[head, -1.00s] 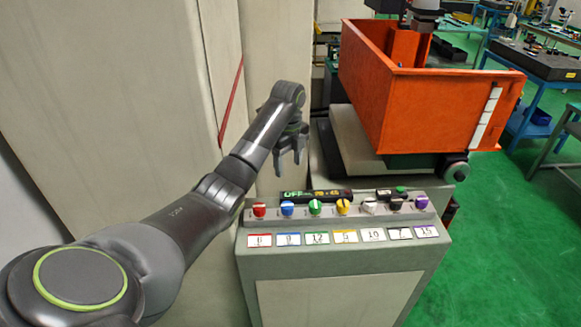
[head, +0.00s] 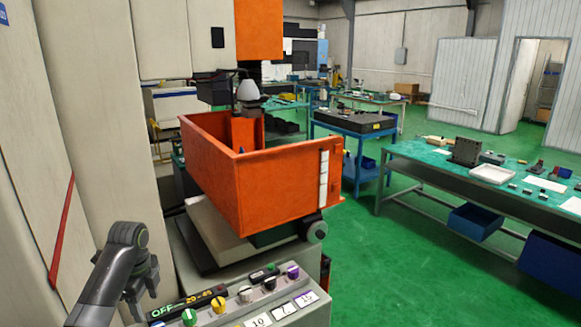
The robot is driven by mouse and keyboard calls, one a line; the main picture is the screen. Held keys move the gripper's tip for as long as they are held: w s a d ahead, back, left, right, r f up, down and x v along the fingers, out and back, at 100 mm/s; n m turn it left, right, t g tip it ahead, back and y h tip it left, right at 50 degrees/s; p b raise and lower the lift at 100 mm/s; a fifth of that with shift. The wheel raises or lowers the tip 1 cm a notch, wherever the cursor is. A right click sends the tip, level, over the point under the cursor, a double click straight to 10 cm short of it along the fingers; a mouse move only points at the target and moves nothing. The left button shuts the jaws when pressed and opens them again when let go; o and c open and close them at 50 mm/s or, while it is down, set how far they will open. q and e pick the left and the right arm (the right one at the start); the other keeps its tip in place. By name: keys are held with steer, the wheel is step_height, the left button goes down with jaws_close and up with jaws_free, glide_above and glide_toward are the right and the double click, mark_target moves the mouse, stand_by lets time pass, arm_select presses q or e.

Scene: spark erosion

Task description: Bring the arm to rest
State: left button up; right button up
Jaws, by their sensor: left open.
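My left arm comes in at the lower left of the head view. Its left gripper (head: 143,298) hangs down beside the far left end of the control panel (head: 240,305), close to the machine's pale cabinet. The jaws are open and I see nothing between them. The lower part of the arm is cut off by the frame edge. My right gripper is not in view.
An orange tank (head: 250,190) stands on the machine behind the panel. The panel carries coloured knobs and a lit display (head: 187,305). A workbench (head: 480,185) with small parts stands at the right. Green floor (head: 400,270) lies clear between.

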arm_select(q)
steer(key=s+d+f+n+t, duration=0.15)
steer(key=s+f+n, duration=0.25)
steer(key=s+f, duration=0.4)
steer(key=s+d+f+n, duration=0.35)
steer(key=s+f, duration=0.25)
steer(key=s, duration=0.3)
steer(key=s+d+r+n+t+y, duration=0.1)
steer(key=s+r+n, duration=0.1)
steer(key=s+n, duration=0.65)
steer(key=s+d+r+n+t, duration=0.1)
steer(key=s+r+n, duration=0.15)
steer(key=s, duration=1.05)
step_height(320, 180, down, 31)
steer(key=a+g+b, duration=0.1)
steer(key=b, duration=0.6)
steer(key=s+f+b, duration=0.2)
steer(key=s+f, duration=0.3)
steer(key=f, duration=0.3)
steer(key=s+f+g+b, duration=0.1)
steer(key=s+f+b, duration=0.2)
steer(key=f, duration=0.5)
steer(key=s+d+f+b, duration=0.1)
steer(key=s+f+b, duration=0.1)
steer(key=s+f, duration=0.4)
step_height(320, 180, down, 3)
steer(key=shift+s+h, duration=0.3)
steer(key=shift+s, duration=0.05)
